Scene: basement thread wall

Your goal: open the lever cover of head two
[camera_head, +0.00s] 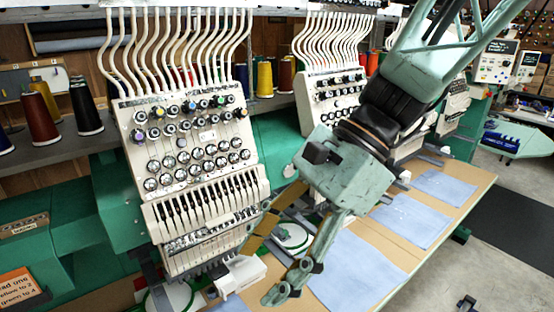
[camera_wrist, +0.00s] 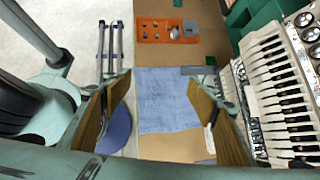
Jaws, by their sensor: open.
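The nearest embroidery head (camera_head: 198,135) is a white panel with rows of knobs and a lower slotted lever section (camera_head: 205,208). A second head (camera_head: 330,90) stands behind it to the right, its lower part hidden by my arm. I cannot tell from the frames which is head two, nor clearly pick out a separate lever cover. My gripper (camera_head: 262,268) is open and empty, low in front and to the right of the nearest head. In the wrist view my gripper (camera_wrist: 160,95) has its wood-coloured fingers spread, with a slotted head (camera_wrist: 275,85) at the right, apart from them.
Blue cloths (camera_head: 355,270) lie on the tan table (camera_head: 462,180). A white block (camera_head: 240,272) sits below the nearest head, close to my fingers. An orange card (camera_head: 18,288) is at lower left. An orange panel with knobs (camera_wrist: 168,31) shows in the wrist view.

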